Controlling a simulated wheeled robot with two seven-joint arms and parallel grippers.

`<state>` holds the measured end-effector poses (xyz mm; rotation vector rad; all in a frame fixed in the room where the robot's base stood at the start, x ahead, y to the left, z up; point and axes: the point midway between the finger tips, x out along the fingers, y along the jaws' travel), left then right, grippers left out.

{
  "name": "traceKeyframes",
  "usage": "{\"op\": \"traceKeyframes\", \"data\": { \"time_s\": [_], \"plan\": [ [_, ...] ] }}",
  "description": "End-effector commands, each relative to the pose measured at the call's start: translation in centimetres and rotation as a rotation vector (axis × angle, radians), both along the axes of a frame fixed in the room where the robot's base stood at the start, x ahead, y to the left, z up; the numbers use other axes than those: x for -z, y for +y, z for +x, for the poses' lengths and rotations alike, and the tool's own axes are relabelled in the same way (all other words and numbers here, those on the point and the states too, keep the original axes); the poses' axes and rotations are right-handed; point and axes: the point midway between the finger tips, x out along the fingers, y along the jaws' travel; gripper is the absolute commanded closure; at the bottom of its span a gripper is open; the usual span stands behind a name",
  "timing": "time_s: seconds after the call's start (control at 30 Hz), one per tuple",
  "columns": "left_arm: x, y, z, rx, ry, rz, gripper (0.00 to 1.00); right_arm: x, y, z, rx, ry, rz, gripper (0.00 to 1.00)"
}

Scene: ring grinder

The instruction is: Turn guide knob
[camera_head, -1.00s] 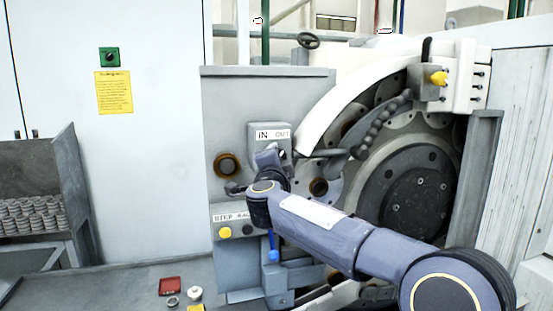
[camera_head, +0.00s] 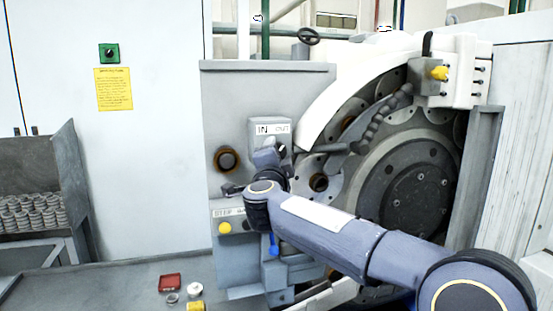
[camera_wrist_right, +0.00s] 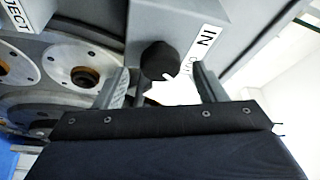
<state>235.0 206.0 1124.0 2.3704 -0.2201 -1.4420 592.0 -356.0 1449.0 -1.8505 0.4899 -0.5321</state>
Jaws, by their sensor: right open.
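The guide knob (camera_wrist_right: 160,60) is a round black knob with a white mark, on a grey box labelled IN and OUT (camera_head: 269,129). In the head view the knob (camera_head: 282,150) is small and partly covered by my gripper. My right gripper (camera_head: 268,157) is at the front of this box. In the right wrist view my right gripper (camera_wrist_right: 163,82) is open, its two fingers apart on either side of the knob with gaps to both. The head view does not show clearly how deep the knob sits between the fingers. My left gripper is not in view.
An orange-brown ringed button (camera_head: 227,160) and a yellow button (camera_head: 225,228) sit left of my arm. The grinding wheel (camera_head: 405,195) and a jointed hose (camera_head: 380,122) are to the right. A red tray (camera_head: 170,282) lies on the bench below.

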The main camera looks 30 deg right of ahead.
Motion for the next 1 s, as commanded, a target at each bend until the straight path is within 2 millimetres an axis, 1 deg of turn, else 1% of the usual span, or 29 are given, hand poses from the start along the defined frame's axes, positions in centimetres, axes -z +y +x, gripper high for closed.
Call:
{"op": "traceKeyframes", "data": {
  "time_s": [0.03,0.1,0.2,0.33,0.47,0.87,1.0],
  "plan": [
    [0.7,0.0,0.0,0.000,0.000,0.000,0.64,0.4,0.7,-0.9,-0.004,-0.003,0.001,0.36],
    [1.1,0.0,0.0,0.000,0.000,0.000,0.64,0.6,1.3,-1.9,-0.004,-0.002,0.003,0.36],
    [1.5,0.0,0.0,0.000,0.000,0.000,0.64,0.7,2.2,-3.1,-0.004,-0.002,0.001,0.36],
    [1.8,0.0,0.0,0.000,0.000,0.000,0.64,0.8,2.8,-4.0,-0.002,0.000,0.002,0.36],
    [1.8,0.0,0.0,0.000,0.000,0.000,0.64,0.7,3.0,-4.3,0.000,0.000,0.001,0.36],
    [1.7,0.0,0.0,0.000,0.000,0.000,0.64,0.7,3.0,-4.2,0.000,0.000,0.001,0.36],
    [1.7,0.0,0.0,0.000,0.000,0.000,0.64,0.6,3.2,-4.6,-0.049,0.001,-0.030,0.36]
  ]
}}
